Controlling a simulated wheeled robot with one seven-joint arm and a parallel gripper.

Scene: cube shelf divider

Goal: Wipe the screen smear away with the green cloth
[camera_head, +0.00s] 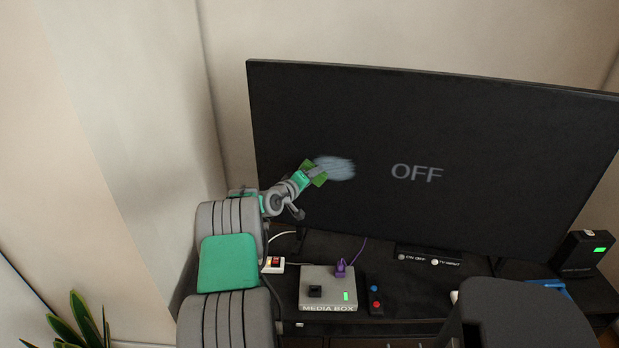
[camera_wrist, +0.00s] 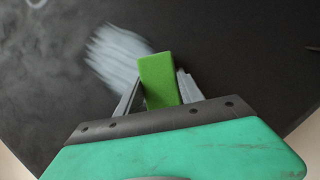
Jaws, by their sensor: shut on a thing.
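The large dark TV screen (camera_head: 450,130) stands upright at the back and shows the word OFF. A pale whitish smear (camera_head: 337,168) lies on its left half; it also shows in the wrist view (camera_wrist: 112,55), just left of and beyond the cloth. My gripper (camera_head: 312,174) is shut on the green cloth (camera_wrist: 158,78), a small block-like piece between the fingers. In the head view the green cloth (camera_head: 318,181) overlaps the left end of the smear. I cannot tell whether the cloth touches the screen.
A grey media box (camera_head: 328,285) with a purple plug (camera_head: 341,268) stands on the dark stand below the screen. Beside it are a remote (camera_head: 375,296) and a power strip with a red switch (camera_head: 273,265). A black box (camera_head: 583,252) with a green light stands at the right.

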